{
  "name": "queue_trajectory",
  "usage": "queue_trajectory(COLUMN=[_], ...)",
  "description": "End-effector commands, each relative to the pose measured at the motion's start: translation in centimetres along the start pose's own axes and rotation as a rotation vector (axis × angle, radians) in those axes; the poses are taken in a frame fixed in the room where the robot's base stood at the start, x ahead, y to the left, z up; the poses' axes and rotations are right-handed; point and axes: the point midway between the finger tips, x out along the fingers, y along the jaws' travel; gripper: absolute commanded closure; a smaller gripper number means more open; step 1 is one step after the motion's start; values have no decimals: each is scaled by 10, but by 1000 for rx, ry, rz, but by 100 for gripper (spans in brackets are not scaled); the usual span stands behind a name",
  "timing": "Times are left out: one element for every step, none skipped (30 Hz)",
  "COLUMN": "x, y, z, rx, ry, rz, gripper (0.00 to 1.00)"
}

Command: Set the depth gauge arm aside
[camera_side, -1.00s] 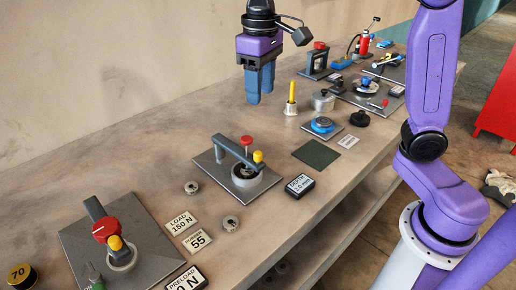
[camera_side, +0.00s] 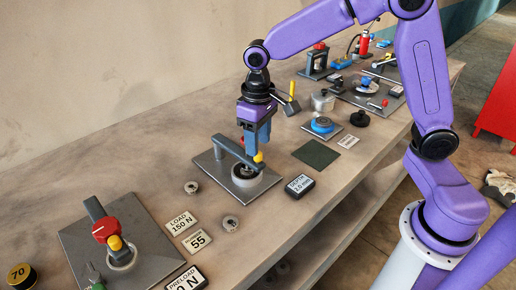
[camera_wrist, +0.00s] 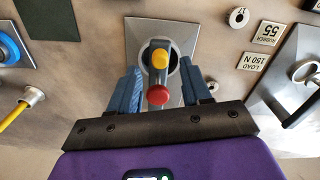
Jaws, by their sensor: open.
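The depth gauge arm (camera_side: 229,150) is a dark grey bar over a round metal cup (camera_side: 247,182) on a square plate (camera_side: 207,160). It has a yellow knob (camera_side: 258,157) at its free end and a red knob, mostly hidden behind my gripper in the side view. In the wrist view the yellow knob (camera_wrist: 160,58) and red knob (camera_wrist: 158,95) line up along the bar. My gripper (camera_side: 257,147) points down over the arm. In the wrist view its open blue fingers (camera_wrist: 158,76) stand either side of the bar; I cannot tell whether they touch it.
A depth display (camera_side: 299,186) sits right of the plate, with a dark green mat (camera_side: 316,154) behind it. Another fixture with a red dial (camera_side: 105,230) stands front left. Small metal rings and label plates lie between. A yellow-handled tool (camera_side: 291,100) stands behind.

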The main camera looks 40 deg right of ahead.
Motion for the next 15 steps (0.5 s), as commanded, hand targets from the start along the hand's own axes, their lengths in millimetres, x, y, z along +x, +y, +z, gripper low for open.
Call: queue_trajectory(x=[8, 12, 17, 20, 23, 26, 27, 29, 30, 31, 32, 32, 32, 32, 32], y=[0, 0, 0, 0, 0, 0, 0, 0, 0, 0, 0, 0, 0, 0, 0], z=[1, 0, 0, 0, 0, 0, 0, 0, 0, 0, 0, 0, 0, 0, 0], rx=[0, 0, 0, 0, 0, 0, 0, 0, 0, 0, 0, 0, 0, 0, 0], ry=[-4, -3, -2, -2, -2, -1, -1, -1, 0, 0, 1, 1, 1, 1, 1], rz=[1, 1, 1, 1, 1, 0, 0, 0, 0, 0, 0, 0, 0, 0, 0], gripper=[52, 52, 52, 52, 52, 52, 52, 52, 52, 52, 52, 52, 52, 52, 52])
